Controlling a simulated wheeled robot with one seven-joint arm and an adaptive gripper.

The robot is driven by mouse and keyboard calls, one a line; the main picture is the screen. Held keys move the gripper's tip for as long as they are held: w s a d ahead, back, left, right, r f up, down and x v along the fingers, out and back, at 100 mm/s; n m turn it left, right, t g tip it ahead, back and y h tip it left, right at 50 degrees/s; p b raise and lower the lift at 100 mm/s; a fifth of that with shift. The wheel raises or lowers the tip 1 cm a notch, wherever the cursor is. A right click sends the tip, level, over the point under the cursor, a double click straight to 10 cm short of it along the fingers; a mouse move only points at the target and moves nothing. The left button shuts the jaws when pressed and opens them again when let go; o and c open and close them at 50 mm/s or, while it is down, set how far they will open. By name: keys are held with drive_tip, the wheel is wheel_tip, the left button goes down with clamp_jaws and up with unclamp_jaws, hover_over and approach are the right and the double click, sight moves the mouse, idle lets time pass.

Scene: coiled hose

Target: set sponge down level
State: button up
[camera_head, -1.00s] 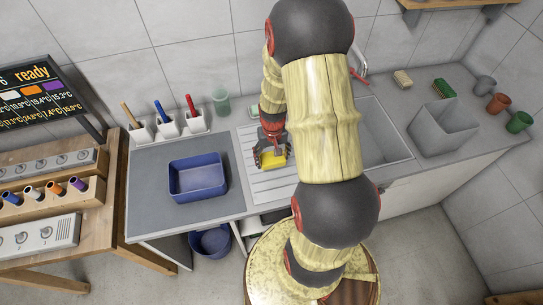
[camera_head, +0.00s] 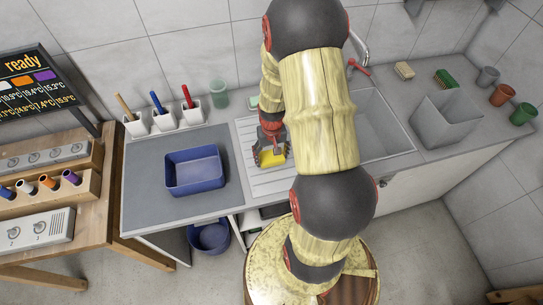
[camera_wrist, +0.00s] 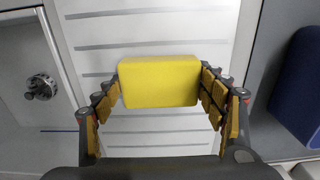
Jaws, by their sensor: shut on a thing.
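A yellow sponge (camera_head: 271,158) is held in my gripper (camera_head: 270,153) over the white ribbed drainboard (camera_head: 276,187). In the wrist view the sponge (camera_wrist: 160,82) sits between the two finger pads of my gripper (camera_wrist: 162,88), which press on its left and right ends. Its broad face looks about square to the wrist camera. The drainboard (camera_wrist: 150,30) with its grey grooves lies behind it. I cannot tell whether the sponge touches the drainboard, as its underside is hidden.
The sink basin (camera_head: 378,125) lies right of the drainboard, partly behind my arm. A blue tub (camera_head: 195,187) stands on the grey mat to the left. White holders with coloured handles (camera_head: 164,121) stand behind the tub. The drainboard around the sponge looks clear.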

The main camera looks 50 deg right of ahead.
drive_tip(key=shift+f+b, duration=0.4)
drive_tip(key=shift+f, duration=0.2)
drive_tip(key=o, duration=1.3)
drive_tip(key=shift+c, duration=0.2)
wheel_tip(320, 180, up, 12)
drive_tip(key=shift+s, duration=0.1)
